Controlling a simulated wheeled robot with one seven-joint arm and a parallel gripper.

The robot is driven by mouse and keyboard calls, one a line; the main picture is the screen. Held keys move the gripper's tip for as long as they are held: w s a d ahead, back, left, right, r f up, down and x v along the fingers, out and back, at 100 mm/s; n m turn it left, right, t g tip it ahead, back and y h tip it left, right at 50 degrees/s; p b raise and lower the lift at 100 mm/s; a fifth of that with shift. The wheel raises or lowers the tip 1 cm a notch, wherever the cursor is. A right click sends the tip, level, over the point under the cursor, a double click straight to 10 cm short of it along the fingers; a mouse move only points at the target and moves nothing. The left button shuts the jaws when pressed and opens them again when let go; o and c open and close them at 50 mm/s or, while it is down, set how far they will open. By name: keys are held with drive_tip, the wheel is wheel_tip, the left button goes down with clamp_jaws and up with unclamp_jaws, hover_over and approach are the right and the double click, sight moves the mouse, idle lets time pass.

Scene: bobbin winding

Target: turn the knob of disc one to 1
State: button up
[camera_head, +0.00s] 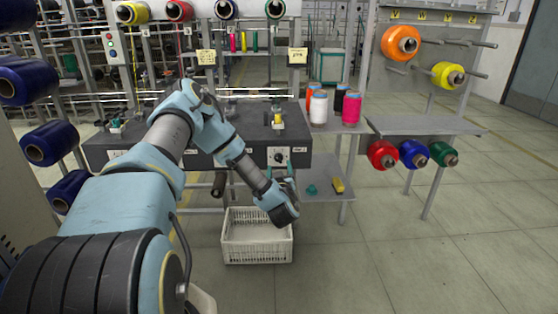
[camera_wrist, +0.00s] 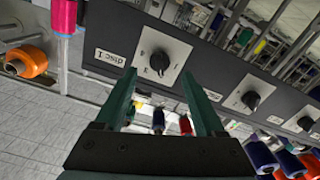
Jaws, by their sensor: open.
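In the wrist view, a black knob (camera_wrist: 159,62) sits on a square pale dial plate on the dark machine panel (camera_wrist: 208,72). A label next to it (camera_wrist: 110,58) appears to read disc 1. The marks around the knob are too small to read surely, so I cannot tell its setting. My gripper (camera_wrist: 159,76) is open, its two green fingers pointing at the panel, one to each side of the knob in the picture. I see no contact with it. In the head view the knob (camera_head: 279,157) shows just above my gripper (camera_head: 283,179).
Similar knobs (camera_wrist: 250,99) continue along the panel. A shelf (camera_head: 345,130) with several thread spools stands right of the machine. A lower shelf (camera_head: 318,190) holds a yellow item (camera_head: 338,185). A white crate (camera_head: 257,254) is on the floor below my wrist.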

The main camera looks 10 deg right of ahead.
sight(279, 160)
drive_tip(key=shift+w+d+p, duration=0.2)
drive_tip(key=shift+w+d, duration=0.05)
drive_tip(key=shift+w, duration=0.9)
drive_tip(key=shift+w+d+p, duration=0.2)
drive_tip(key=shift+w, duration=0.95)
clamp_jaws()
